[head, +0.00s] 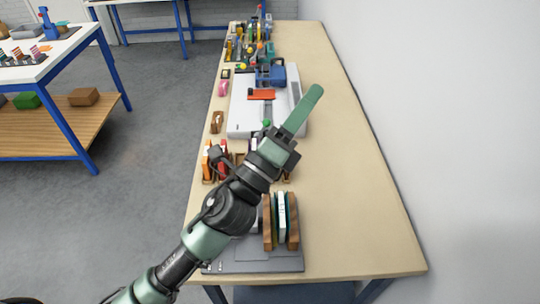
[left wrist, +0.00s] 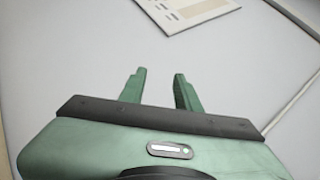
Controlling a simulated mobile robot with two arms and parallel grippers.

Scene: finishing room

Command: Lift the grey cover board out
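My left gripper (head: 304,108) reaches over the middle of the long bench in the head view, near the right edge of a white flat machine. In the left wrist view its two green fingers (left wrist: 160,90) stand apart with nothing between them. A rack with brown wooden ends (head: 267,222) at the near end of the bench holds upright thin boards, one white (head: 281,217) and one dark green. A second rack holds orange and red pieces (head: 208,160), partly hidden by my left arm. I cannot make out a grey cover board for certain. My right gripper is not in view.
The white machine (head: 240,117) carries blue and orange parts. A grey mat (head: 255,266) lies under the near rack. Small tools crowd the bench's far end. The bench's right side (head: 350,190) is clear up to the white wall. A printed sheet (left wrist: 185,12) shows in the wrist view.

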